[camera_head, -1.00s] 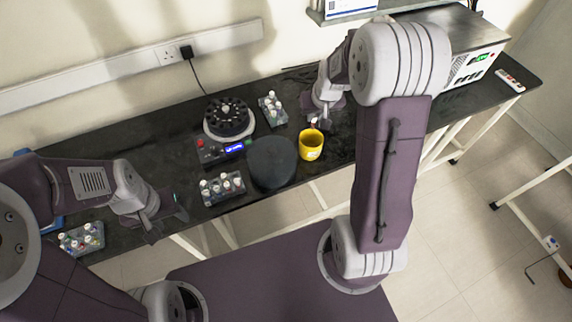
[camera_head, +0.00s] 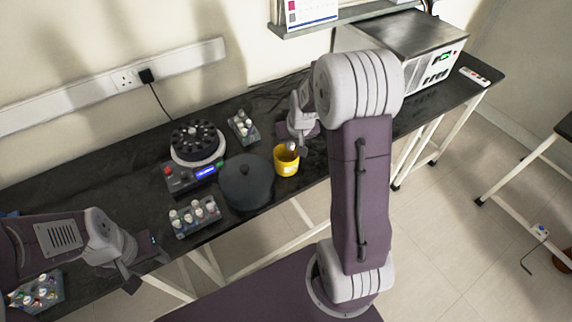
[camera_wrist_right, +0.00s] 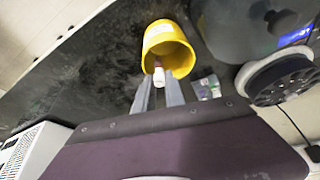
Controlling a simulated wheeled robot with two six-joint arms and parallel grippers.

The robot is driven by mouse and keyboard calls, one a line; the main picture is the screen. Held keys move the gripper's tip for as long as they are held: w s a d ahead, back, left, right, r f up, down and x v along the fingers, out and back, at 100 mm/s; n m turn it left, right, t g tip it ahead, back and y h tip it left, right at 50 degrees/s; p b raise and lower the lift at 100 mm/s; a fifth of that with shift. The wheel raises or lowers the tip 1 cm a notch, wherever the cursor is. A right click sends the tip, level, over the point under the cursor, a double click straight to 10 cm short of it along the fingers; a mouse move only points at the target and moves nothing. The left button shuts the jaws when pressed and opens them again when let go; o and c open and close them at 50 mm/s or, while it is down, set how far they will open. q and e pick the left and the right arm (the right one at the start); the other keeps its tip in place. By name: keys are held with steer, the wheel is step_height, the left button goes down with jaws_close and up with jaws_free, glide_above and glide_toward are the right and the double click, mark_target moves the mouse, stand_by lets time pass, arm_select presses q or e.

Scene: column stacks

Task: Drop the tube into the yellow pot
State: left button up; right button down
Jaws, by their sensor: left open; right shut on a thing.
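The yellow pot (camera_head: 286,165) stands upright on the black bench, right of a dark round lidded thing. My right gripper (camera_head: 298,144) is at the pot's upper right, shut on a white-capped tube (camera_head: 291,147). In the right wrist view, the tube (camera_wrist_right: 158,76) sits between the two fingertips (camera_wrist_right: 157,92), in front of the mouth of the yellow pot (camera_wrist_right: 154,32). Its cap faces the camera, and its lower end is hard to make out. My left gripper (camera_head: 146,263) is open and empty by the bench's front edge, at the left.
The dark round lidded thing (camera_head: 246,188) stands close left of the pot. Behind it are a centrifuge with a black rotor (camera_head: 196,140) and a tube rack (camera_head: 243,127). Another rack (camera_head: 194,217) is in front. A grey box-shaped machine (camera_head: 408,45) stands at the far right.

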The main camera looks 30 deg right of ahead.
steer(key=c, duration=1.3)
jaws_free()
steer(key=shift+r, duration=0.1)
steer(key=p+v, duration=0.1)
steer(key=v, duration=0.8)
steer(key=shift+w, duration=0.1)
steer(key=s+a+f+g, duration=0.1)
steer(key=s+a+f, duration=0.1)
steer(key=s, duration=0.3)
steer(key=s+a+f+n+g, duration=0.1)
steer(key=s+a+f, duration=0.2)
steer(key=s+a, duration=0.1)
steer(key=s+a+f+n+g+y, duration=0.1)
steer(key=s+a+f, duration=0.2)
steer(key=s+a, duration=0.1)
steer(key=shift+s+a, duration=0.1)
steer(key=shift+s, duration=0.7)
